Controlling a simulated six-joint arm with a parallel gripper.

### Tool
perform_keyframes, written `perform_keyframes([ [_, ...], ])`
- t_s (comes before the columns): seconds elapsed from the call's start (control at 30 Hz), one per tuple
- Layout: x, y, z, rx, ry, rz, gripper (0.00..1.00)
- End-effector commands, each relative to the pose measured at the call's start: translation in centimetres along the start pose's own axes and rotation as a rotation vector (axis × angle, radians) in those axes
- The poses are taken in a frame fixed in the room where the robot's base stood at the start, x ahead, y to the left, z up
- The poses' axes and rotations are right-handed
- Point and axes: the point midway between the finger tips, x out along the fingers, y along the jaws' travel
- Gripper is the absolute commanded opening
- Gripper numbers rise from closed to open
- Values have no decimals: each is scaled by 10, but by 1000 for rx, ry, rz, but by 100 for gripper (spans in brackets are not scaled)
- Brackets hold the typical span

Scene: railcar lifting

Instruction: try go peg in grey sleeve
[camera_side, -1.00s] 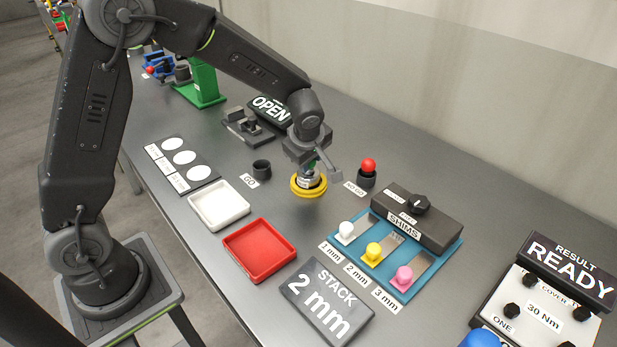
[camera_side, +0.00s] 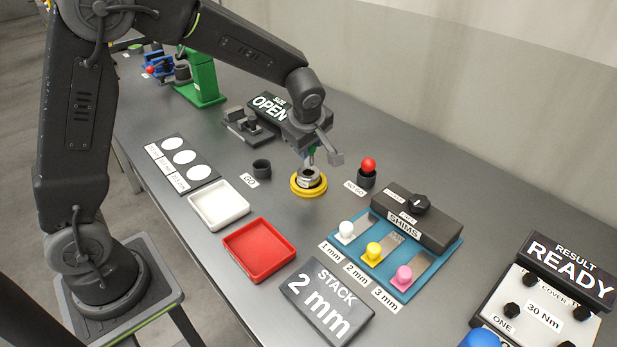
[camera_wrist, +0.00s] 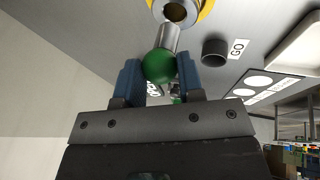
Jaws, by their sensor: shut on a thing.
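The go peg has a green ball knob and a silver shank; in the wrist view the peg (camera_wrist: 160,64) sits between my blue fingertips. My gripper (camera_wrist: 160,75) is shut on the knob, and in the side view my gripper (camera_side: 312,150) is above the grey sleeve. The grey sleeve (camera_side: 309,178) stands within a yellow ring (camera_side: 308,191) on the bench. In the wrist view the sleeve (camera_wrist: 176,12) is partly cut off at the top edge, with its bore partly visible. The shank's lower end is at or just above the sleeve mouth; I cannot tell whether it is inside.
An empty dark holder labelled GO (camera_side: 261,167) stands left of the ring. The red-knobbed peg (camera_side: 368,165) stands in its holder to the right. White (camera_side: 218,205) and red (camera_side: 259,250) trays lie in front. The shim rack (camera_side: 410,235) is at the right.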

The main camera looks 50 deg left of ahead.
Motion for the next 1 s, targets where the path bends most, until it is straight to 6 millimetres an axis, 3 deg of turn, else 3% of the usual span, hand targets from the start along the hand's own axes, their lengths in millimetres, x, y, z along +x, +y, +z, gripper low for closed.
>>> perform_keyframes([
  [0.7,-25,8,-8,0,0,1,11],
  [1.0,-27,9,-8,0,0,1,11],
])
